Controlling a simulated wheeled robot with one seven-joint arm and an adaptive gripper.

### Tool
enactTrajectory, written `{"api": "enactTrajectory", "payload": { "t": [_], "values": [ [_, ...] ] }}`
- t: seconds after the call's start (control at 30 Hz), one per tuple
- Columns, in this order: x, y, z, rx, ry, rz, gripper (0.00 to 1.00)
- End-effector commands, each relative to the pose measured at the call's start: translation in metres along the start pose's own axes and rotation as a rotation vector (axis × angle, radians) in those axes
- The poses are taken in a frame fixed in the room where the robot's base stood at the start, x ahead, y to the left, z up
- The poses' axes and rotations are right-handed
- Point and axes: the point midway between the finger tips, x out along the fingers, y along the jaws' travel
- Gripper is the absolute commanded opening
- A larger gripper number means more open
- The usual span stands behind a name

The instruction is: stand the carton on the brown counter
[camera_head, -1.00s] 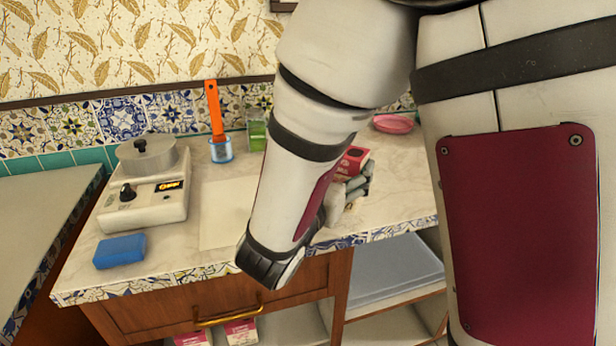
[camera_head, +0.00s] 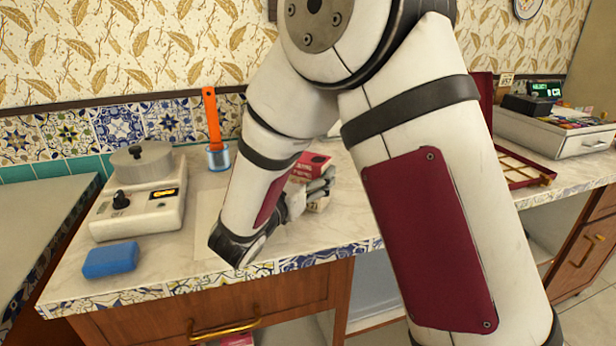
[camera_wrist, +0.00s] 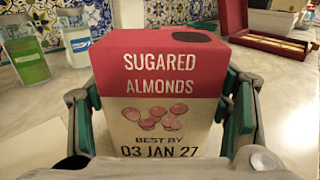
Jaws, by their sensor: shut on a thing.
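The carton (camera_wrist: 155,90) is red above and beige below, marked "Sugared Almonds". It looks upright in the wrist view, and its red top (camera_head: 312,163) shows past my forearm in the head view. My gripper (camera_head: 319,187) is shut on the carton, with a finger against each side. The counter (camera_head: 200,262) has a pale marble top, a patterned tile edge and a brown wooden front. The carton is over this top.
An orange-handled tool stands in a blue cup (camera_head: 217,157). A red case (camera_head: 525,167) and a cash register (camera_head: 555,130) are at the right. A grey counter (camera_head: 40,215) is far left. My arm hides the counter's middle.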

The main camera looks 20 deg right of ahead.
Motion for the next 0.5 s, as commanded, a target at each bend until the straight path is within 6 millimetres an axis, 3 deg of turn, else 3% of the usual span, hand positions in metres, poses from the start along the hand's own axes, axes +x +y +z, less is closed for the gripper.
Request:
{"api": "enactTrajectory", "payload": {
  "t": [0.27, 0.3, 0.4, 0.5],
  "values": [
    [0.0001, 0.0000, -0.0003, 0.002, -0.002, 0.000, 0.33],
    [0.0000, -0.0001, -0.0016, 0.002, -0.001, 0.000, 0.73],
    [0.0000, -0.0002, -0.0008, 0.002, -0.001, 0.000, 0.91],
    [0.0000, -0.0002, -0.0007, 0.002, -0.001, 0.000, 0.91]
  ]
}}
